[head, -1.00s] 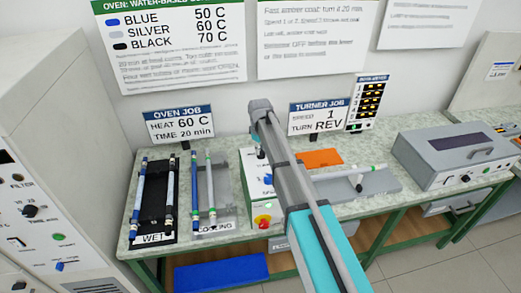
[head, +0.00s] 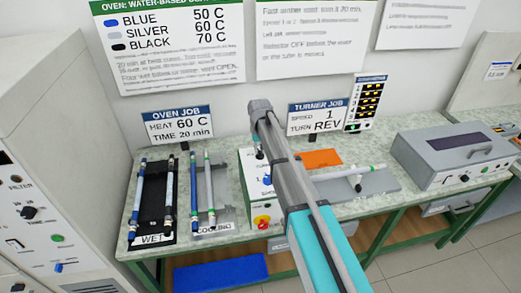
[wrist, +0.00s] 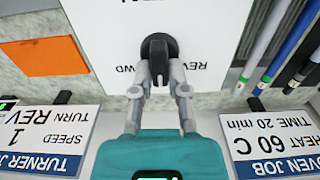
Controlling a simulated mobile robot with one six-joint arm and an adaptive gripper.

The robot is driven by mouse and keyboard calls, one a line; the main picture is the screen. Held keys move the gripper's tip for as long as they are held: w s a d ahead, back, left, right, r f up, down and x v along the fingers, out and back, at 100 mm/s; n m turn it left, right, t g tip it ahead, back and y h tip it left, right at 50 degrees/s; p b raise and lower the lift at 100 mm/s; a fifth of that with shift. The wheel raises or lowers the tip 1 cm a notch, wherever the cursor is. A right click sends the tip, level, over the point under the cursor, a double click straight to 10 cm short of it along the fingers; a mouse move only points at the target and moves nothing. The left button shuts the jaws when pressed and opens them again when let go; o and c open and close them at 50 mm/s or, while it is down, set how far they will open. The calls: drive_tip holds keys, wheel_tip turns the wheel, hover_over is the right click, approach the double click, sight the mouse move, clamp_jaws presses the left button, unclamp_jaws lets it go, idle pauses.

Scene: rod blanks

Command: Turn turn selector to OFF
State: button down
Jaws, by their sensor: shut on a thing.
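The turn selector is a black round knob with a raised grip bar (wrist: 159,58) on a white panel in the wrist view. The panel appears upside down, with REV lettering right of the knob and FWD lettering left. The bar lies along the picture's vertical, between the two labels. My gripper (wrist: 159,88) is shut on the knob's bar, one grey finger on each side. The OFF mark cannot be read.
A red-and-yellow stop button (head: 262,222) and a blue knob (head: 267,180) are on the box front. The wet rack (head: 153,239) and cooling rack (head: 229,221) with rods stand to the left. An orange pad (head: 321,158) and the turner job sign (head: 318,116) are behind.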

drive_tip(key=shift+w, duration=0.15)
drive_tip(key=c, duration=0.7)
unclamp_jaws()
drive_tip(key=shift+o, duration=0.3)
